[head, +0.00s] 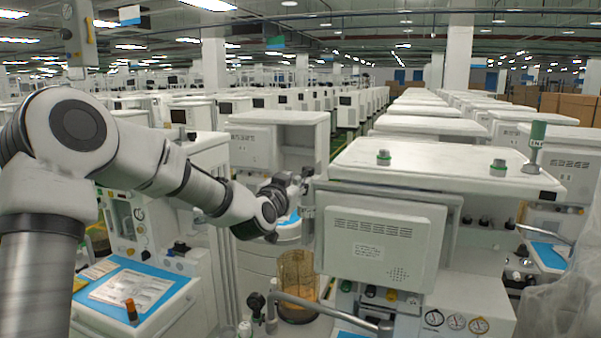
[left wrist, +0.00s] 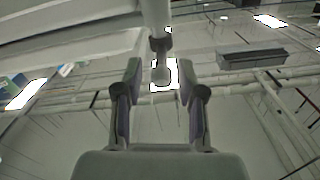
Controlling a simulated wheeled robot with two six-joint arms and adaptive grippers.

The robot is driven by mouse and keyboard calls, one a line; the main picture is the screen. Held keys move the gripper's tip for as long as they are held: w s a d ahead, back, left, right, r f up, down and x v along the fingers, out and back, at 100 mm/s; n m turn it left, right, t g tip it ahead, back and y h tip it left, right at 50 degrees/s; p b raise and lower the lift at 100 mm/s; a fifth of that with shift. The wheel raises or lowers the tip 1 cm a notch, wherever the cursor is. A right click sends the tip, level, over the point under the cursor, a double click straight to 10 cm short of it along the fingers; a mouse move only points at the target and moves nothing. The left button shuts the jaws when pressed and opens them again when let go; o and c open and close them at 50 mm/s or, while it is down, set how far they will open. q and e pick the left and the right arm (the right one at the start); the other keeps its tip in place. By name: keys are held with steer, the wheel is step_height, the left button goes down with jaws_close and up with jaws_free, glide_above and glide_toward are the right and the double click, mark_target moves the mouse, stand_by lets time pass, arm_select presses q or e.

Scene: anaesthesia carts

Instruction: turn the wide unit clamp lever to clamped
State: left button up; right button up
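The wide unit (head: 385,245) is the white cart with a grey-white panel at centre right in the head view. My left gripper (head: 300,184) is at the left edge of this cart, below its top. In the left wrist view my left gripper (left wrist: 160,82) is open, with its two fingers apart. A grey rod with a rounded end (left wrist: 160,62), apparently the clamp lever, shows between and just beyond the fingertips. I cannot tell whether a finger touches it. In the head view the lever is too small to make out. My right gripper is in neither view.
A curved grey rail (head: 330,309) runs in front of the wide unit. Rows of carts fill the background.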

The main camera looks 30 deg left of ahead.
mark_target(301, 176)
arm_select(q)
steer(key=x, duration=0.1)
steer(key=p+x, duration=0.1)
steer(key=x, duration=0.1)
steer(key=shift+w+a+f, duration=0.1)
steer(key=shift+w+a, duration=0.1)
steer(key=shift+a, duration=0.1)
steer(key=shift+s+d+r, duration=0.3)
steer(key=shift+s, duration=0.05)
steer(key=shift+w+a+f, duration=0.1)
steer(key=shift+w+f, duration=0.05)
jaws_close()
